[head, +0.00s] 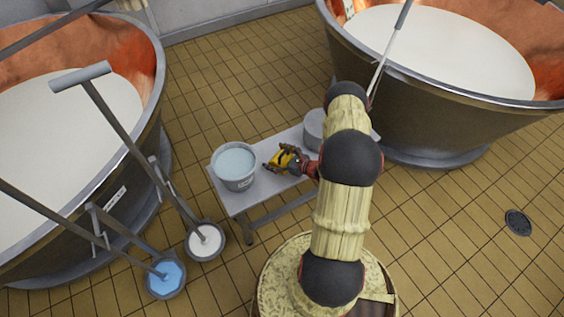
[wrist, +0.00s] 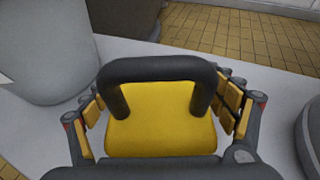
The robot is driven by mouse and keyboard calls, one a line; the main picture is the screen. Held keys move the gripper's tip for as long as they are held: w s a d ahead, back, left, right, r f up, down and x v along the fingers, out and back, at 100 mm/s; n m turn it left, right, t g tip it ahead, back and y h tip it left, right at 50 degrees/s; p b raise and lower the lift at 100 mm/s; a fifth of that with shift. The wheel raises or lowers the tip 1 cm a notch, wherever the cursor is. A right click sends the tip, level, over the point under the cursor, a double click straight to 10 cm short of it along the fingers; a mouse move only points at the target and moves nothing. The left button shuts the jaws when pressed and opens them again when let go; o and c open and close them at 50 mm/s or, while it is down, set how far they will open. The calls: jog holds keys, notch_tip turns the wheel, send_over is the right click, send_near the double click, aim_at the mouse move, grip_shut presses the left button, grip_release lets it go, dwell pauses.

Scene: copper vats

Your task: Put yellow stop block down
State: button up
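The yellow stop block (wrist: 160,130) is a yellow body with a thick black handle over it, and it fills the middle of the wrist view. The head view shows the gripper and block low over the grey bench (head: 240,200), between a bucket and a grey round thing. The block's underside is hidden, so I cannot tell whether it touches the bench top.
A bucket of pale liquid (head: 235,165) stands at the bench's left end. A grey round thing (head: 314,130) stands at its far right, partly behind my arm. Large copper vats flank the bench, the left (head: 130,155) and right (head: 440,120). Two small pails with long-handled tools stand on the floor.

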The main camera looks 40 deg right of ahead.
aim_at(275, 156)
jog(key=shift+c, duration=1.2)
jog(key=c, duration=1.5)
jog(key=shift+o, duration=0.2)
jog(key=shift+r, duration=0.15)
jog(key=shift+r, duration=0.25)
notch_tip(275, 156, up, 3)
jog(key=shift+s+r+p, duration=0.1)
jog(key=shift+p, duration=0.9)
jog(key=s+r, duration=0.1)
jog(key=s+r+p, duration=0.1)
jog(key=s+r, duration=0.1)
jog(key=s+r+p, duration=0.1)
jog(key=r, duration=0.1)
jog(key=shift+s+a+r, duration=0.15)
jog(key=shift+a, duration=0.2)
jog(key=s+a+r+p, duration=0.2)
jog(key=s+r, duration=0.1)
jog(key=s, duration=0.6)
jog(key=shift+r, duration=0.4)
